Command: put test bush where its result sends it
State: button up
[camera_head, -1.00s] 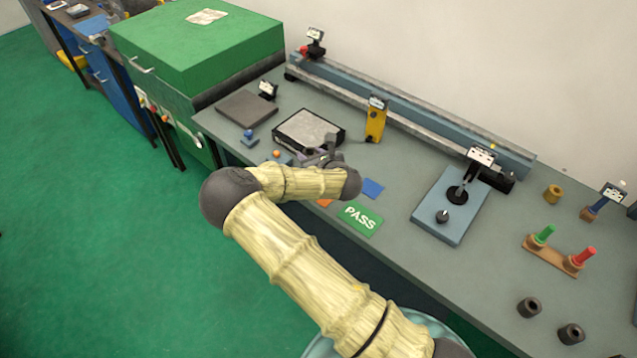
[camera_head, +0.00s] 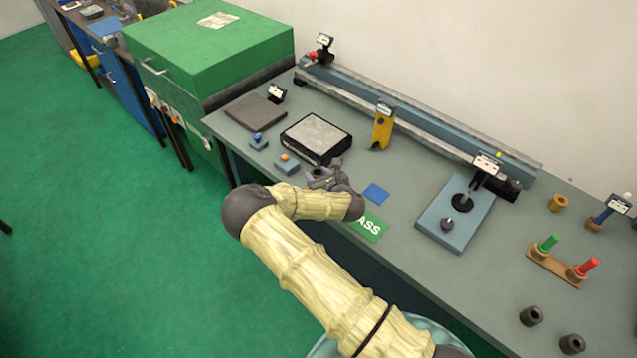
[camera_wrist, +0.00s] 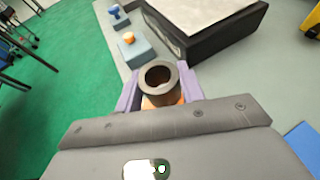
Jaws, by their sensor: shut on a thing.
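My gripper (camera_head: 324,178) is at the front edge of the bench, seen past my arm. In the wrist view its purple fingers are shut on the test bush (camera_wrist: 159,79), a dark grey ring with an open bore. An orange patch (camera_wrist: 163,101) shows just below the bush; I cannot tell whether the bush touches it. The green PASS card (camera_head: 372,228) lies on the bench to the right of my gripper, partly hidden by my arm. A blue card (camera_head: 376,194) lies behind it. Two more dark bushes (camera_head: 531,316) stand at the right front.
A black box with a pale top (camera_head: 317,138) stands just behind my gripper. Small blocks with an orange knob (camera_head: 286,164) and a blue knob (camera_head: 258,141) lie to the left. A blue fixture (camera_head: 454,215) and a peg stand (camera_head: 559,264) are to the right.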

jog(key=shift+f+p, duration=0.5)
jog(key=shift+f, duration=1.3)
jog(key=shift+f, duration=0.15)
jog(key=o, duration=1.2)
jog(key=shift+s, duration=0.1)
jog(key=b+v, duration=0.3)
jog(key=v, duration=0.9)
jog(key=shift+b, duration=0.3)
